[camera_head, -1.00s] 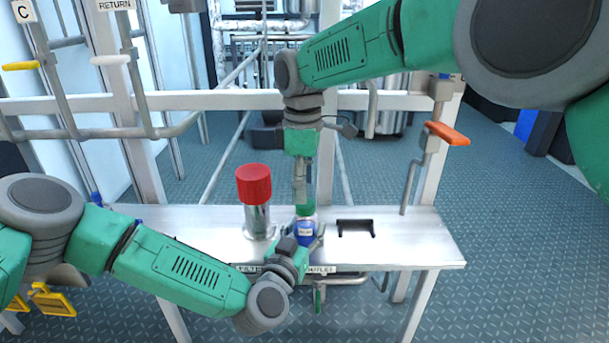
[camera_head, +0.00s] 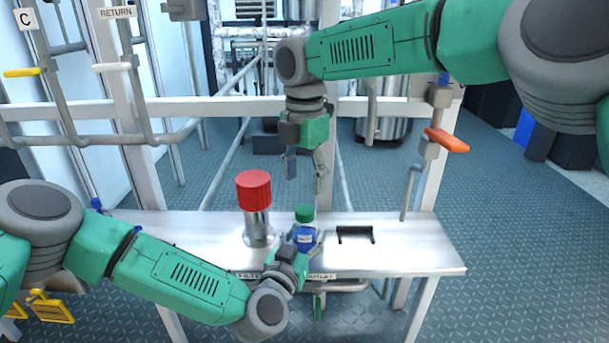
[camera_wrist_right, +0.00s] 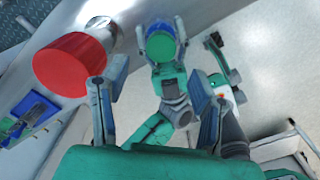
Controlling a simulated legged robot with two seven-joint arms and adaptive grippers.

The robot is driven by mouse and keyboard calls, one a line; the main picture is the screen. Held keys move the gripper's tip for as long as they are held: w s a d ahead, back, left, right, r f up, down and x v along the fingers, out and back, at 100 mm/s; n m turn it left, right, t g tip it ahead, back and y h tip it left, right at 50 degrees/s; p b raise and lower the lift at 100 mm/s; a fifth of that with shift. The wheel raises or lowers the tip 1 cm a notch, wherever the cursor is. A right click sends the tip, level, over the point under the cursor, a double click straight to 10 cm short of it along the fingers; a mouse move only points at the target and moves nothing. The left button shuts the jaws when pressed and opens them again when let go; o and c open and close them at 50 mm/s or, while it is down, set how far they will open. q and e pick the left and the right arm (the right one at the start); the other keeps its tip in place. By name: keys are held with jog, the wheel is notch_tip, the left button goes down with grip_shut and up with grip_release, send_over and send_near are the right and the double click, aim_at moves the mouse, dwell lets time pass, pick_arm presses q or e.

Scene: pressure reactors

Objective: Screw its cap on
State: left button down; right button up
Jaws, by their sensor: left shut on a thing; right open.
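The right wrist view shows the cap (camera_wrist_right: 161,46) from above, with the left gripper's fingers on both sides of the bottle. My right gripper (camera_head: 306,182) is open and empty above the cap, pointing down and clear of it. Its two fingers (camera_wrist_right: 158,110) stand apart in the wrist view. I cannot tell how tight the cap is.
A metal cylinder with a red top (camera_head: 254,190) stands just left of the bottle on the bench (camera_head: 405,245). An orange-handled valve (camera_head: 446,140) is on the frame's right post. The bench's right end is clear.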

aim_at(303, 208)
notch_tip(303, 208, down, 8)
jog(key=shift+r, duration=0.1)
dwell(0.4)
jog(key=c, duration=1.2)
jog(key=m, duration=0.3)
jog(key=shift+m, duration=0.3)
jog(key=m, duration=1.5)
jog(key=shift+a+m, duration=0.15)
jog(key=shift+m, duration=0.25)
